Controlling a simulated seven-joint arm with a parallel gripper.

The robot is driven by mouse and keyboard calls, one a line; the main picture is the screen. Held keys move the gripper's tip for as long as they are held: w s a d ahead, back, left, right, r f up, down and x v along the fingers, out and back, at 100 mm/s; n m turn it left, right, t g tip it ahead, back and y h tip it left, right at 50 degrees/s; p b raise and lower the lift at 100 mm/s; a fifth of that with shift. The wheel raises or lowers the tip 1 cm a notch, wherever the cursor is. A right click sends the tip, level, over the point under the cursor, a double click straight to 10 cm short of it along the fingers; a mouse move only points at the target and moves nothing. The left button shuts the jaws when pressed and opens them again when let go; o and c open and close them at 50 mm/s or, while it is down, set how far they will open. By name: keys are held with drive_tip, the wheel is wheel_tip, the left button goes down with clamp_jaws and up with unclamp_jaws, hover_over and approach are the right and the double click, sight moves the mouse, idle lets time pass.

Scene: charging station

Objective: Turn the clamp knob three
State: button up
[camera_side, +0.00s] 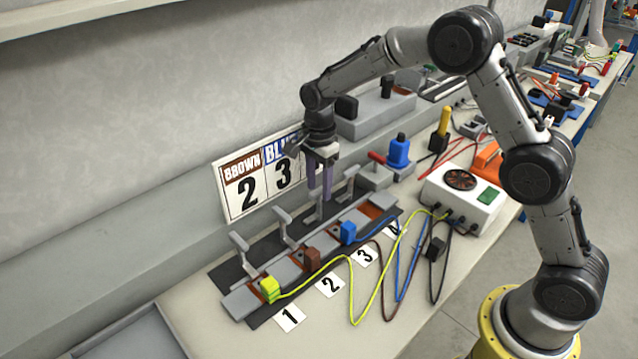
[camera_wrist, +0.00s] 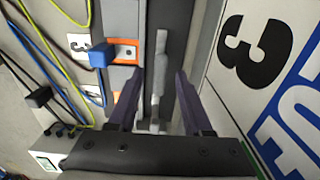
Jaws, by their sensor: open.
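The clamp knob three, a grey lever, stands upright on the dark strip behind the blue plug (camera_side: 347,232), beside the card marked 3 (camera_side: 365,256). My gripper (camera_side: 320,196) points down over this lever and partly hides it in the side view. In the wrist view the grey lever (camera_wrist: 158,85) lies between the two purple-grey fingers of my gripper (camera_wrist: 159,73). The fingers are apart, with a visible gap on both sides of the lever. The blue plug (camera_wrist: 102,55) shows left of the lever in the wrist view.
Similar levers stand at position one (camera_side: 240,254), position two (camera_side: 284,226) and position four (camera_side: 350,180). A yellow-green plug (camera_side: 270,288) and a brown plug (camera_side: 312,260) sit in front. A sign (camera_side: 258,180) stands close behind. Cables loop over the front of the bench.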

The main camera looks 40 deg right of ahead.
clamp_jaws()
idle(0.5)
drive_tip(key=n, duration=0.4)
drive_tip(key=shift+n, duration=0.4)
drive_tip(key=n, duration=0.4)
drive_tip(key=shift+n, duration=0.3)
drive_tip(key=n, duration=0.4)
drive_tip(key=shift+r+n, duration=0.1)
drive_tip(key=shift+n, duration=2.2)
